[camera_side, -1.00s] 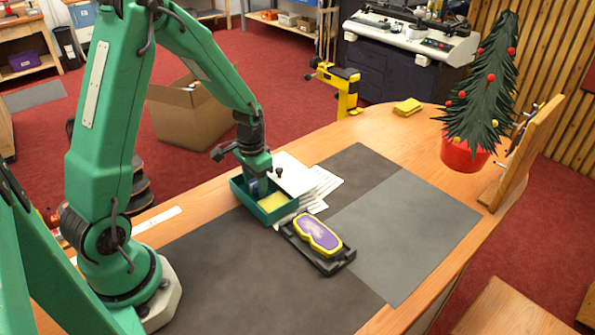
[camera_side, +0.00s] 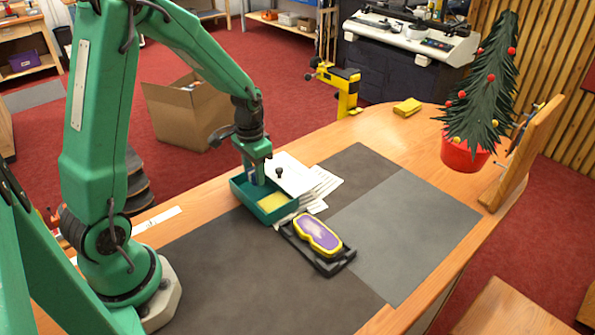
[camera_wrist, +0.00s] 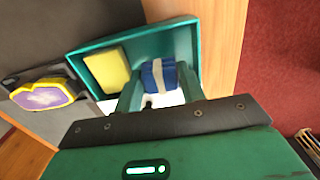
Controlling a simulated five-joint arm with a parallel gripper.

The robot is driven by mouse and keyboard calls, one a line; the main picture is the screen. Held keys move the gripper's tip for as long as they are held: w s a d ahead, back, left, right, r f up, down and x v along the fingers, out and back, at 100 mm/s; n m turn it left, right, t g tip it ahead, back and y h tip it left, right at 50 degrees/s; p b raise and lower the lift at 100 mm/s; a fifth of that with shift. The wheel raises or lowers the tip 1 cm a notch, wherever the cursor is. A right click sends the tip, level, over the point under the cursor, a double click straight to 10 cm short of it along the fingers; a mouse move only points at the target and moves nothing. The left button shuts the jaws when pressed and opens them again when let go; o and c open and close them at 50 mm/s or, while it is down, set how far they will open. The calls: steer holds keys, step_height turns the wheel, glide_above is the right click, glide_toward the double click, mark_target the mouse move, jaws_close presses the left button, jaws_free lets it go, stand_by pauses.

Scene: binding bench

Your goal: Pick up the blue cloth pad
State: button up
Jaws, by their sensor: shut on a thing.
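The blue cloth pad (camera_wrist: 158,74), with a pale band around it, is between the two fingers of my gripper (camera_wrist: 160,90) in the wrist view. The gripper is shut on it. In the side view my gripper (camera_side: 257,176) points down into the back part of the green tray (camera_side: 279,215). There the pad is mostly hidden by the fingers and tray wall. I cannot tell whether the pad is clear of the tray floor. The tray rim also shows in the wrist view (camera_wrist: 112,36).
A yellow pad (camera_side: 272,202) lies in the tray's other part. White papers (camera_side: 318,184) lie behind the tray. A purple and yellow item (camera_side: 318,236) sits on a black stand in front. The grey mat (camera_side: 405,235) is clear to the right. A potted tree (camera_side: 466,154) stands further right.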

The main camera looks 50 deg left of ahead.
glide_toward(273, 202)
steer(key=s+d+r, duration=0.2)
steer(key=d, duration=0.1)
steer(key=shift+s+d+r, duration=0.15)
steer(key=shift+s+d, duration=0.05)
steer(key=shift+s, duration=0.2)
steer(key=shift+o, duration=0.6)
steer(key=shift+w+a+f, duration=0.45)
steer(key=shift+w+a, duration=0.3)
steer(key=shift+a, duration=0.1)
steer(key=shift+w+a+f, duration=0.45)
steer(key=shift+w+a, duration=0.25)
steer(key=shift+a, duration=0.15)
steer(key=shift+c, duration=0.2)
steer(key=shift+f, duration=0.15)
steer(key=shift+f, duration=2.8)
steer(key=shift+f, duration=0.65)
